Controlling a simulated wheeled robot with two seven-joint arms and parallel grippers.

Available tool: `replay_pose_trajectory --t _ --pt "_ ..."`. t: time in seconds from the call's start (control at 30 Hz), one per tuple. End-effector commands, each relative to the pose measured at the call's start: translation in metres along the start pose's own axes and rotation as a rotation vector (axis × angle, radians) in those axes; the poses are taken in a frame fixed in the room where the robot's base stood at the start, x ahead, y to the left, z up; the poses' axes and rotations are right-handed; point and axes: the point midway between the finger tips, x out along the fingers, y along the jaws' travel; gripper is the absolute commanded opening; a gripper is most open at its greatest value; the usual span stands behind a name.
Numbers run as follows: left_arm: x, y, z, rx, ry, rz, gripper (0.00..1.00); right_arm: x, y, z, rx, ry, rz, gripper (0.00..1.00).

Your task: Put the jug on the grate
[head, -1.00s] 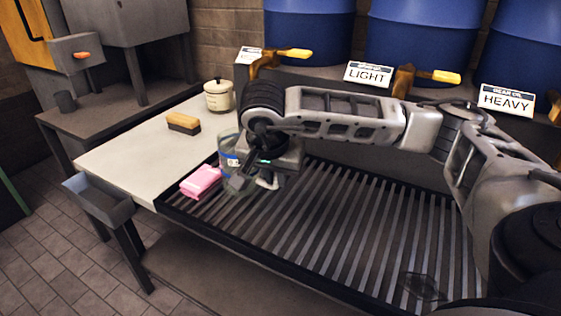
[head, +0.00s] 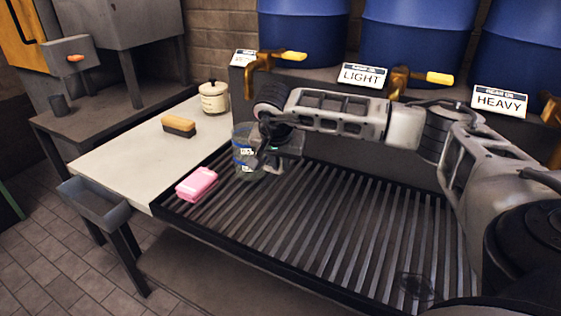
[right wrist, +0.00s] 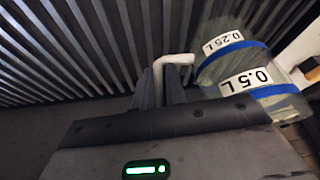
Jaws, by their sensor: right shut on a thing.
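The clear jug (head: 243,150) with blue bands is at the far left corner of the slatted grate (head: 330,230). In the right wrist view the jug (right wrist: 245,70) carries 0.25 L and 0.5 L labels, with the slats behind it. My right gripper (head: 268,163) is beside the jug, shut on its pale handle (right wrist: 176,60). The gripper partly hides the jug in the head view. I cannot tell whether the jug's base touches the grate. My left gripper is not in view.
Blue drums (head: 415,40) with taps stand behind. The grate's middle and right are clear.

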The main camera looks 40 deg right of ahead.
Motion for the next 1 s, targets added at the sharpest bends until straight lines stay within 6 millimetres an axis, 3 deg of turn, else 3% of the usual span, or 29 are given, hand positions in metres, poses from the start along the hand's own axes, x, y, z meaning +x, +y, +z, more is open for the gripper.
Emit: replay_pose_trajectory --t 0.2,0.23,0.3,0.67,0.77,1.0 --pt "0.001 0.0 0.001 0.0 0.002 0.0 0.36 0.003 0.0 0.001 0.001 0.001 -0.002 0.0" --pt "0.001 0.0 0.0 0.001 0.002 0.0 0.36 0.003 0.0 0.001 0.0 0.0 0.0 0.19" --pt "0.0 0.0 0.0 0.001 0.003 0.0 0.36 0.002 0.0 0.001 0.0 0.0 0.0 0.35" --pt "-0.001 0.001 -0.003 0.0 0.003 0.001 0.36 -0.004 0.0 0.0 0.0 0.0 -0.001 0.35" --pt "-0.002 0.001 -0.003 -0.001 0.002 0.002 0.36 -0.017 -0.001 0.0 -0.001 0.0 -0.004 0.35" --pt "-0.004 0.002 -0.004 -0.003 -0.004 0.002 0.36 -0.069 -0.001 -0.001 -0.001 0.003 -0.005 0.35"
